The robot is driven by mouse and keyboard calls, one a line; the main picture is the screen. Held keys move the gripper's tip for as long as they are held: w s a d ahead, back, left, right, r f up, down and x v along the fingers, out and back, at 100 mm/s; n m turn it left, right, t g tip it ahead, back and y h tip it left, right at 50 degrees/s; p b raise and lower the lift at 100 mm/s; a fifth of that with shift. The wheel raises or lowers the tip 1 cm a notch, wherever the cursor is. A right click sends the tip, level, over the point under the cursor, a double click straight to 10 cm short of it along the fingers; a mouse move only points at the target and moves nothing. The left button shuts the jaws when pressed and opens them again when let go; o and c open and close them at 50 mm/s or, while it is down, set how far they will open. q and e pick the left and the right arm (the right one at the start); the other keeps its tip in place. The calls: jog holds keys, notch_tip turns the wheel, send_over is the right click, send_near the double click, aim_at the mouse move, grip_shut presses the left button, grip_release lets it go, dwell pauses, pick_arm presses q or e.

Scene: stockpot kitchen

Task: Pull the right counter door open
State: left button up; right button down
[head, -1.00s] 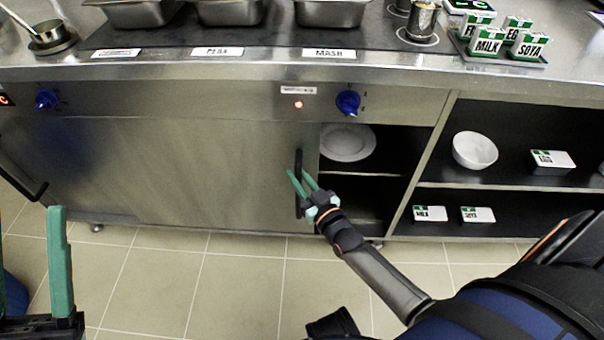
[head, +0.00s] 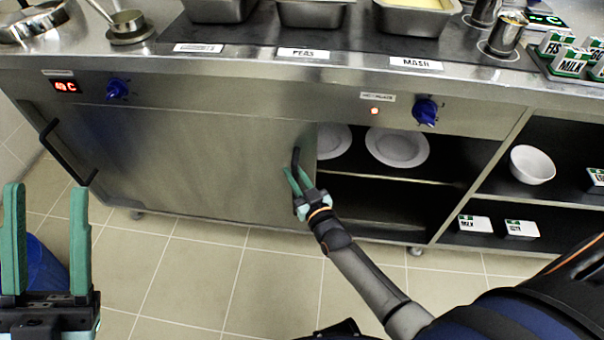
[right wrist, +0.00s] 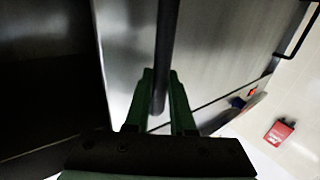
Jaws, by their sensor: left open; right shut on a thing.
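The right counter door (head: 240,165) is a flat steel panel with a black vertical bar handle (head: 296,158) near its right edge. It stands partly open, slid to the left, with the shelf space to its right showing. My right gripper (head: 295,182) is shut on this handle. In the right wrist view, the handle (right wrist: 167,50) runs between the two green fingers (right wrist: 160,95). My left gripper (head: 45,240) is open and empty at the lower left, in front of the counter and apart from it.
White plates (head: 397,147) stand on the shelf behind the opening. A white bowl (head: 532,165) and labelled cartons (head: 474,223) are on the open shelves at right. Another black handle (head: 65,155) is at far left. A blue bin (head: 45,265) is behind my left gripper. Tiled floor is clear in front.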

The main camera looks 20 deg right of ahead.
pick_arm(q)
jog(key=shift+w+a, duration=0.15)
jog(key=shift+a, duration=0.15)
pick_arm(e)
jog(key=shift+w+a, duration=0.45)
jog(key=shift+a, duration=0.3)
jog(key=c, duration=0.8)
grip_release()
pick_arm(q)
jog(key=shift+r, duration=0.1)
pick_arm(e)
jog(key=shift+o, duration=0.2)
jog(key=shift+s+d, duration=0.1)
jog(key=shift+s, duration=0.05)
